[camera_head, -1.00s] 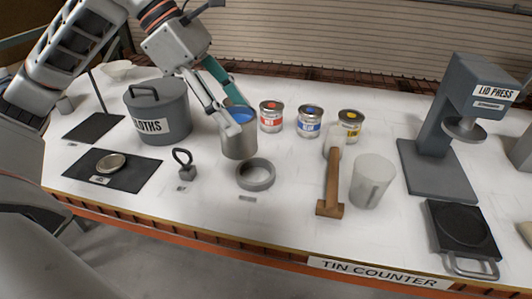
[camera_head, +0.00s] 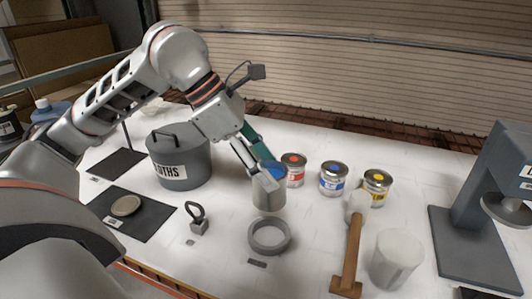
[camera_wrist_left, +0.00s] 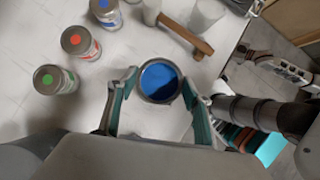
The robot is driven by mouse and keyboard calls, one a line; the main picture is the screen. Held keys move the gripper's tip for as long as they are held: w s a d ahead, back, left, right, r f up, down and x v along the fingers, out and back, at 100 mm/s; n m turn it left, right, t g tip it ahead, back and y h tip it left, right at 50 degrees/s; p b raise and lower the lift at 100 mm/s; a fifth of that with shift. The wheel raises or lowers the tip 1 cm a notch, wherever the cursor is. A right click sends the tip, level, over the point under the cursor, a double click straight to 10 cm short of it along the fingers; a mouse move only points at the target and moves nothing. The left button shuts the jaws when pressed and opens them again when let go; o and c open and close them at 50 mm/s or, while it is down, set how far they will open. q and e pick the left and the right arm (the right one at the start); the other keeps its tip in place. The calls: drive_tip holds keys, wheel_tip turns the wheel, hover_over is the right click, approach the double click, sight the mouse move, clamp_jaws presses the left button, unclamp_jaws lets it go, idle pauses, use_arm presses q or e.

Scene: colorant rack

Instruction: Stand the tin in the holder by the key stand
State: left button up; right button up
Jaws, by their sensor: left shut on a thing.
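My left gripper (camera_head: 268,178) is shut on an open grey tin (camera_head: 268,198) with blue paint inside. The wrist view shows the tin (camera_wrist_left: 160,82) between the two teal-lined fingers (camera_wrist_left: 155,98). The holder is a low grey ring (camera_head: 270,248) on the counter. The tin is upright, just behind and above the ring in the head view, and apart from it. The gap under the tin is hard to judge. The key stand (camera_head: 198,224), a small grey block with a dark loop, is left of the ring. My right gripper is not in view.
Red (camera_head: 293,170), blue (camera_head: 333,178) and yellow (camera_head: 376,187) labelled tins stand behind right. A mallet (camera_head: 350,252) and a pale cup (camera_head: 396,259) are right of the ring. A cloths pot (camera_head: 180,166) and a black mat (camera_head: 150,222) with a lid are left.

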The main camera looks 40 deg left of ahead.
use_arm(q)
drive_tip(key=shift+f+b, duration=0.8)
drive_tip(key=shift+f, duration=5.45)
drive_tip(key=shift+f, duration=0.15)
drive_tip(key=o, duration=1.7)
drive_tip(key=shift+a+r, duration=0.15)
drive_tip(key=shift+r, duration=0.2)
drive_tip(key=b+v, duration=0.1)
drive_tip(key=v, duration=1)
drive_tip(key=shift+s+r+b, duration=0.2)
drive_tip(key=shift+r+b, duration=0.05)
drive_tip(key=shift+b, duration=0.1)
